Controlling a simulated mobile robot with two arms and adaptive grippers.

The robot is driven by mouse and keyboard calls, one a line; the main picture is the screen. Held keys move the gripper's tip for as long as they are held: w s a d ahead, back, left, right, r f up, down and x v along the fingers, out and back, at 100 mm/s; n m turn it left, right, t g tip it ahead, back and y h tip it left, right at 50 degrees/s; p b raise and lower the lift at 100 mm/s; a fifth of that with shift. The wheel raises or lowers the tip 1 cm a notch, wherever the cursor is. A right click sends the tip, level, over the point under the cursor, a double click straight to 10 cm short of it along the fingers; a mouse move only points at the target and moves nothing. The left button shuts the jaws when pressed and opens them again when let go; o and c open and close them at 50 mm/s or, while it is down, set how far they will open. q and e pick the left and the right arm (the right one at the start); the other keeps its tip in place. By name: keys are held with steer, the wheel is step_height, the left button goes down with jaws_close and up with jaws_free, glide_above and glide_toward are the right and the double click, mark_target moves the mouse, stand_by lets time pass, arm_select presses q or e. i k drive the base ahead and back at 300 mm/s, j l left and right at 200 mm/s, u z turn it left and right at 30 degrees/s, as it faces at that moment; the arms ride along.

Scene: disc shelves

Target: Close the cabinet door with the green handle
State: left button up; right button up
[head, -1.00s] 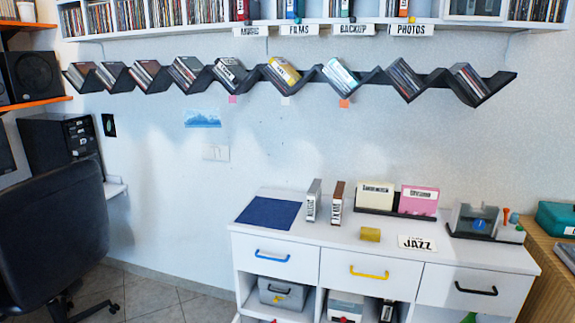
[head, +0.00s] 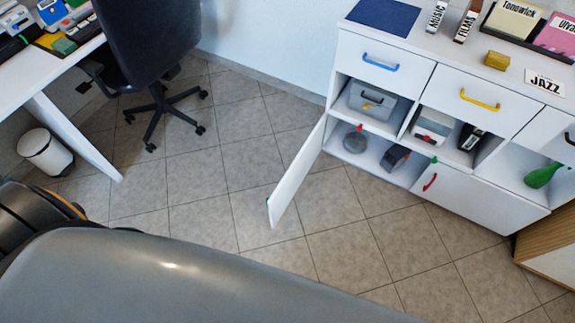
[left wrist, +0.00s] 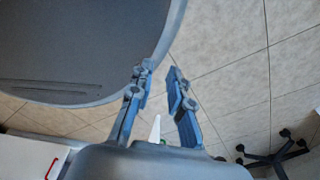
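The white cabinet door (head: 298,172) stands open in the head view, swung out from the left end of the low cabinet and seen nearly edge-on. A bit of green, likely its handle (head: 268,202), shows at its free edge; most of the handle is hidden. My left gripper (left wrist: 163,78) is open and empty in the left wrist view, its blue fingers apart. A narrow white piece, probably the door (left wrist: 155,130), shows between the finger bases, with a speck of green beside it. I cannot see the left gripper in the head view. My right gripper is in neither view.
The opened lower compartment holds a round grey object (head: 355,142) and a dark one (head: 396,157). A closed door with a red handle (head: 430,182) is beside it. An office chair (head: 150,50), a desk leg (head: 80,140) and a bin (head: 45,152) stand left. Tiled floor is free between.

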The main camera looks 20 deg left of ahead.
mark_target(284, 193)
steer(key=j+z, duration=0.15)
steer(key=j, duration=0.35)
steer(key=j+z, duration=0.15)
steer(key=j, duration=0.4)
steer(key=k+j+z, duration=0.15)
steer(key=j, duration=0.35)
steer(key=k+j+z, duration=0.15)
steer(key=j, duration=0.35)
steer(key=k+j+z, duration=0.15)
steer(key=j, duration=0.35)
steer(key=i, duration=0.05)
